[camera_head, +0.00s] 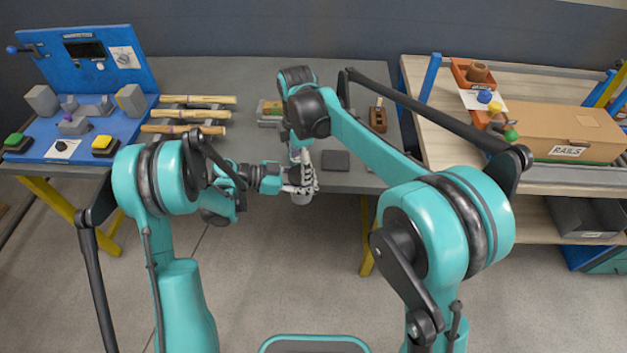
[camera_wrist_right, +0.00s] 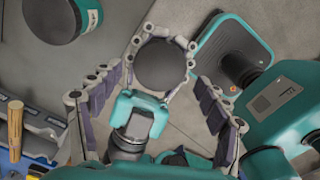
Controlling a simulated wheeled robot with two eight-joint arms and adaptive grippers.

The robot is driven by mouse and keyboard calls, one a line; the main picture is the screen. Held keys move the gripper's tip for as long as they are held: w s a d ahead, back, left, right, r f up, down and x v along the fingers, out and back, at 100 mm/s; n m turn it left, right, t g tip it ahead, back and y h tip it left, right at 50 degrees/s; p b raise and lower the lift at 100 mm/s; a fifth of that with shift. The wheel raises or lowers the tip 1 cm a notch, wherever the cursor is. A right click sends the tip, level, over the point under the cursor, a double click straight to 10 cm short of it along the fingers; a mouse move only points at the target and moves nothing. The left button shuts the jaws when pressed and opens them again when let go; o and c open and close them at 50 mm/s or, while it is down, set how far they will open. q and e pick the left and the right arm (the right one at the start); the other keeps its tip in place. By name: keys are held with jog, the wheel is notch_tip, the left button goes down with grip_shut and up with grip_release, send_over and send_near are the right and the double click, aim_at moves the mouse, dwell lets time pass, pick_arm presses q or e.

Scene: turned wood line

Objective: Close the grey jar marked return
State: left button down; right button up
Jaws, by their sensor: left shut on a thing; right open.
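The grey jar (camera_head: 302,199) is held upright off the front edge of the table, in my left gripper (camera_head: 300,187), which is shut around it. In the right wrist view its round dark grey top (camera_wrist_right: 160,66) faces the camera, with the left gripper's fingers around it. I cannot tell whether that top is a loose or a seated lid. No return marking is readable. My right gripper (camera_head: 300,158) is directly above the jar, pointing down. In its wrist view its fingers (camera_wrist_right: 159,78) are spread on both sides of the jar's top, apart from it.
The grey table (camera_head: 240,75) carries a dark square pad (camera_head: 336,160), several wooden-handled tools (camera_head: 195,99) and a small wooden block (camera_head: 378,117). A blue panel station (camera_head: 85,140) stands at left. A shelf with a rails box (camera_head: 565,130) stands at right.

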jog(key=shift+f, duration=1.2)
jog(key=c, duration=1.2)
jog(key=m, duration=0.3)
jog(key=shift+m, duration=0.3)
jog(key=o, duration=1.3)
jog(key=shift+r, duration=2.3)
